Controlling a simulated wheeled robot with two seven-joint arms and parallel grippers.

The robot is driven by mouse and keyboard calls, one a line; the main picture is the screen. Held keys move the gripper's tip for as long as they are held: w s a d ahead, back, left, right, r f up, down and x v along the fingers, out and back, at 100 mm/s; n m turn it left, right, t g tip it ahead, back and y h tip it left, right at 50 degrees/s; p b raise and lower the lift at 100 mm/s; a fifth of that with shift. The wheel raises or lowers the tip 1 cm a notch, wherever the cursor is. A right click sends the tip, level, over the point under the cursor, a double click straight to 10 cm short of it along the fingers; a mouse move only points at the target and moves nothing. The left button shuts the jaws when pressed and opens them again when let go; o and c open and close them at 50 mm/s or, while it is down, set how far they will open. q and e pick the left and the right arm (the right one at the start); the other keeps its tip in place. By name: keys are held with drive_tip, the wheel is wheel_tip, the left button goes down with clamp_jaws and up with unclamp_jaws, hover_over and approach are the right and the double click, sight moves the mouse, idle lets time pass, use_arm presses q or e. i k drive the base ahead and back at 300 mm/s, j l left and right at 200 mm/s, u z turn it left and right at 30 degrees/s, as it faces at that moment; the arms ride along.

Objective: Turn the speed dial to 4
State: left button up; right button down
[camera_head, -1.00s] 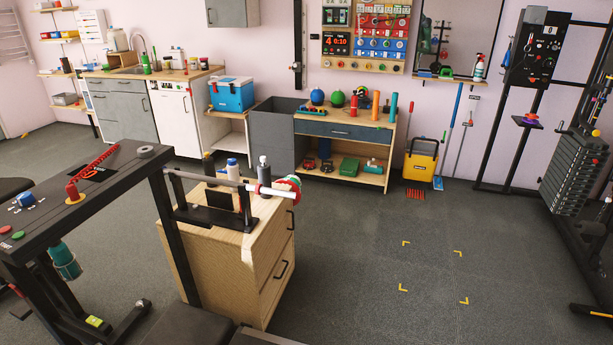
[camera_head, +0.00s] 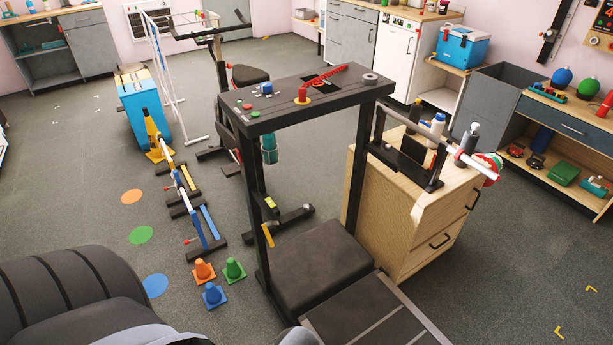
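The speed dial appears to be the small blue knob (camera_head: 266,89) on the black console (camera_head: 315,88) of the treadmill. Small white marks lie around it, too small to read, so I cannot tell its setting. Red and green round buttons (camera_head: 247,109) sit at the console's left end. A red lever (camera_head: 322,76) and a red knob with an orange base (camera_head: 302,97) sit to the dial's right. The treadmill deck (camera_head: 372,317) runs towards me at the bottom. Neither of my grippers is in view.
A wooden cabinet (camera_head: 395,225) with a barbell stand on top is right of the treadmill. Small cones (camera_head: 214,294), hurdles (camera_head: 205,228) and coloured floor spots (camera_head: 141,235) lie left of it. A dark rounded object (camera_head: 60,285) fills the lower left.

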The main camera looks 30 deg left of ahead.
sight(266, 87)
drive_tip(key=u, duration=1.05)
